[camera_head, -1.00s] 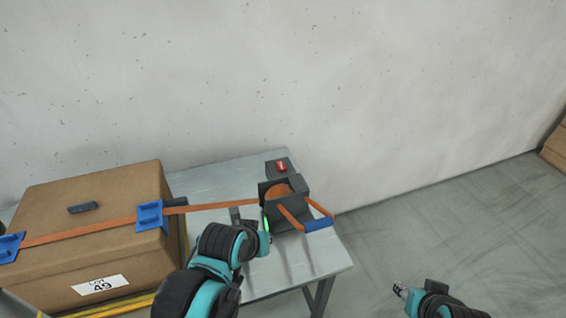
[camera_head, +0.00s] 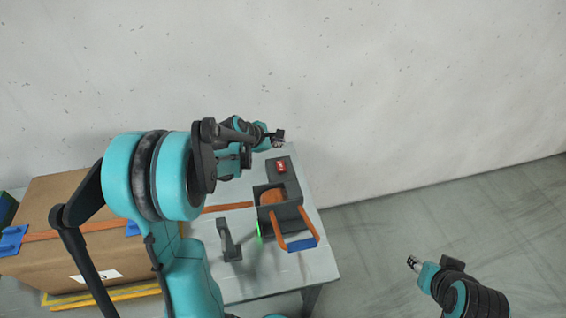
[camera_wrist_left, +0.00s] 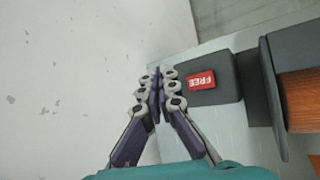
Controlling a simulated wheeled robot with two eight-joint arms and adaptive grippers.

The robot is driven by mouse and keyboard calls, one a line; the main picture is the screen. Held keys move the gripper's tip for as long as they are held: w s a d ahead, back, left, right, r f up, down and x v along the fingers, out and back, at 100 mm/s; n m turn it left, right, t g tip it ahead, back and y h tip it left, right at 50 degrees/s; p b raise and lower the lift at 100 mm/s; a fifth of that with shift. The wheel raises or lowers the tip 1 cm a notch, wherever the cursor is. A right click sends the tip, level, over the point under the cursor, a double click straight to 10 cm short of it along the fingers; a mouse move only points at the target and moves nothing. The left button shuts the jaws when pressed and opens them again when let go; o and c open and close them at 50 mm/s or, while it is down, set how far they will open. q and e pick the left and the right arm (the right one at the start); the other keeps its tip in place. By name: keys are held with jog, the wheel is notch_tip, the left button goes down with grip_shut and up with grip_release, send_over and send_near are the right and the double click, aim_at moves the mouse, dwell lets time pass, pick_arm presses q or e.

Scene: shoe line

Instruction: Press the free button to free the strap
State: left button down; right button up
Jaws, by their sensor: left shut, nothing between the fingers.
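The red free button (camera_head: 282,167) sits on a dark block at the back of the table. In the left wrist view the button (camera_wrist_left: 202,80) reads FREE and lies just right of the fingertips. My left gripper (camera_head: 278,138) is shut and empty, above and behind the button in the head view; its fingers (camera_wrist_left: 159,76) meet at the tips by the block's edge, and I cannot tell their height over it. The orange strap (camera_head: 228,208) runs from the tensioner (camera_head: 287,213) to the box, partly hidden by my left arm. My right gripper (camera_head: 413,263) is at lower right, away from the table.
The cardboard box (camera_head: 60,205) with a blue corner guard (camera_head: 12,240) stands on the left. The tensioner's lever has a blue grip (camera_head: 303,243). A dark upright bracket (camera_head: 229,240) stands on the grey table (camera_head: 270,285). The wall is close behind.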

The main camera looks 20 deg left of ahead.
pick_arm(q)
jog(key=shift+f, duration=0.1)
jog(key=b, duration=0.7)
send_near(283, 164)
jog(key=w+f, duration=0.1)
jog(key=w+d+f, duration=0.1)
jog(key=w, duration=0.1)
jog(key=w+f, duration=0.1)
jog(key=w, duration=0.1)
jog(key=shift+d, duration=0.15)
dwell(0.7)
jog(key=shift+f+b, duration=0.3)
jog(key=shift+f, duration=0.1)
jog(key=shift+f+b, duration=0.5)
jog(key=shift+f, duration=0.05)
dwell(0.6)
dwell(0.4)
jog(key=shift+r+p, duration=0.75)
jog(key=shift+r, duration=0.25)
